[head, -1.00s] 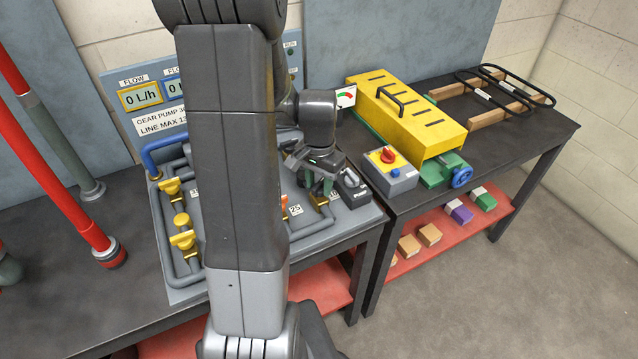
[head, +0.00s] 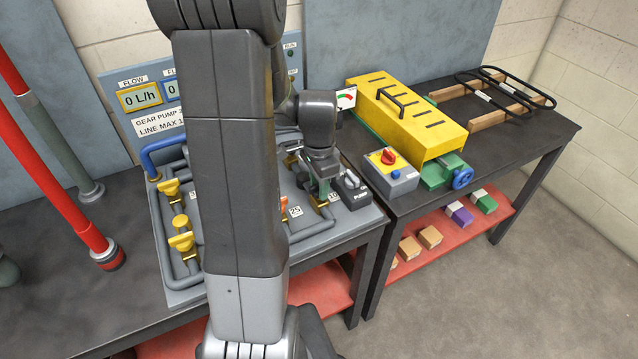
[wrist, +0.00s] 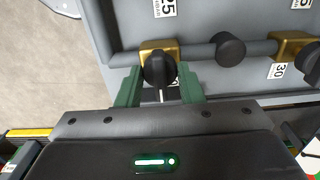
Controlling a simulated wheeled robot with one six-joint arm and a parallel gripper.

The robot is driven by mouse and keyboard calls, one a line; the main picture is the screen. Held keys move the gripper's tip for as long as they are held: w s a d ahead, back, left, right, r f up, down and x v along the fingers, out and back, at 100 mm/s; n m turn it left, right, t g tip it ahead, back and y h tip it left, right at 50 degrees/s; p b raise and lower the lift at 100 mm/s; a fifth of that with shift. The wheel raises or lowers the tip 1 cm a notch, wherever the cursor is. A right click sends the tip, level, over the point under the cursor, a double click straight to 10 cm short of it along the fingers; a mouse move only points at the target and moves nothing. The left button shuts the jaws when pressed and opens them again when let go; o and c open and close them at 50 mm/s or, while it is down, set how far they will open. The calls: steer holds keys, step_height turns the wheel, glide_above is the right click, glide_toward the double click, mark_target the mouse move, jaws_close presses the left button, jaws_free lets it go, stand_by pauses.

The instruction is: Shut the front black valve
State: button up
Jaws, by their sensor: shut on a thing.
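A black valve handle (wrist: 158,68) on a brass valve body (wrist: 148,46) shows in the wrist view, on a grey pipe. My gripper (wrist: 160,72) has its green fingers on either side of this handle and is shut on it. In the head view my gripper (head: 325,190) points down at the right part of the grey pump panel (head: 350,222), and it hides the handle there. A second brass valve (wrist: 290,42) with a black handle (wrist: 312,62) is at the right in the wrist view.
A round black knob (wrist: 229,48) sits on the pipe between the two brass valves. A small dark box (head: 353,188) stands close right of my gripper. Yellow valve handles (head: 182,241) are at the panel's left. A switch box (head: 390,172) is on the neighbouring table.

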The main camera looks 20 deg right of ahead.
stand_by(0.3)
steer(key=o, duration=1)
step_height(320, 180, up, 14)
steer(key=shift+f, duration=0.1)
step_height(320, 180, down, 14)
steer(key=shift+r, duration=0.1)
stand_by(0.6)
steer(key=shift+r, duration=0.1)
